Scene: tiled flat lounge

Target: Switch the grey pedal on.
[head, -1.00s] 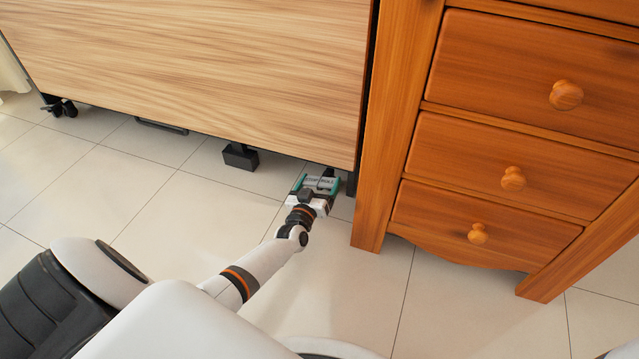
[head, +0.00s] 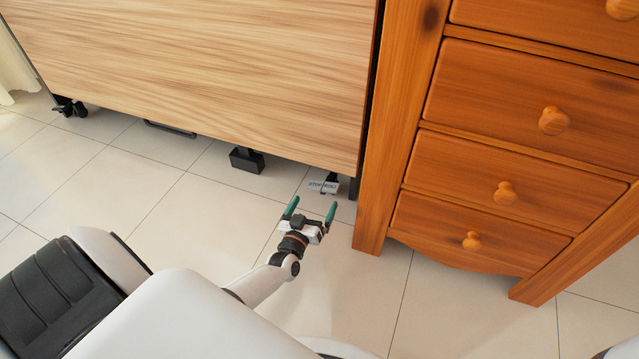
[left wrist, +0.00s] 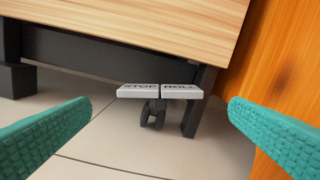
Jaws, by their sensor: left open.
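The grey pedal (head: 323,187) sits low under the right end of the wooden panel in the head view. In the left wrist view it shows as two pale grey plates side by side, the left marked STOP (left wrist: 138,91) and the right marked ROLL (left wrist: 181,91). The plates look about level, and I cannot tell which is pressed. A dark caster shows below them. My left gripper (head: 312,204) is open and empty, on the near side of the pedal and apart from it. Its teal fingers flank the pedal in the wrist view. My right gripper is not in view.
The wooden panel (head: 190,70) overhangs the pedal. An orange-brown drawer cabinet (head: 370,225) stands close to the right. A black block-shaped foot (head: 246,160) is left of the pedal. The tiled floor (head: 190,215) in front is clear.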

